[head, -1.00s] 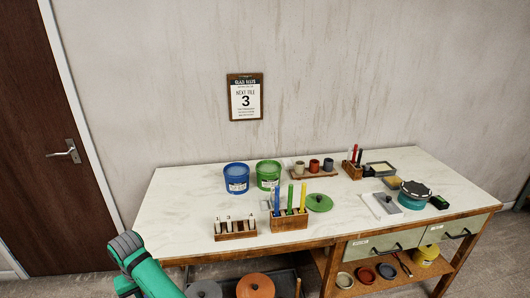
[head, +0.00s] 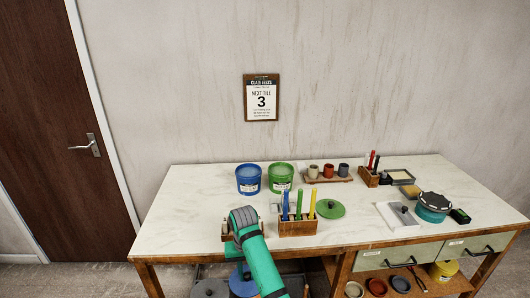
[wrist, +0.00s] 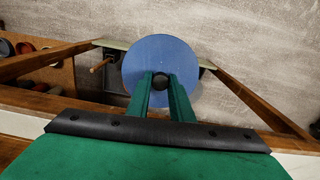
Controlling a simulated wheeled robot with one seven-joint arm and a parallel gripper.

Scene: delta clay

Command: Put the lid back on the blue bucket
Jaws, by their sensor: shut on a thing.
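The blue bucket (head: 249,187) stands upright and open on the back left of the bench top. The blue lid (wrist: 160,50) is a flat round disc with a dark knob. My gripper (wrist: 160,80) is shut on that knob. In the head view the lid (head: 243,286) shows in front of the bench, below its front edge, partly covered by my arm. The lid is apart from the bucket, which is farther back on the bench top.
A green bucket (head: 281,181) stands just right of the blue one. A pen block (head: 297,228) and a green lid (head: 330,209) lie in front of it. My arm partly hides a small wooden rack (head: 227,234). The bench's left end is clear.

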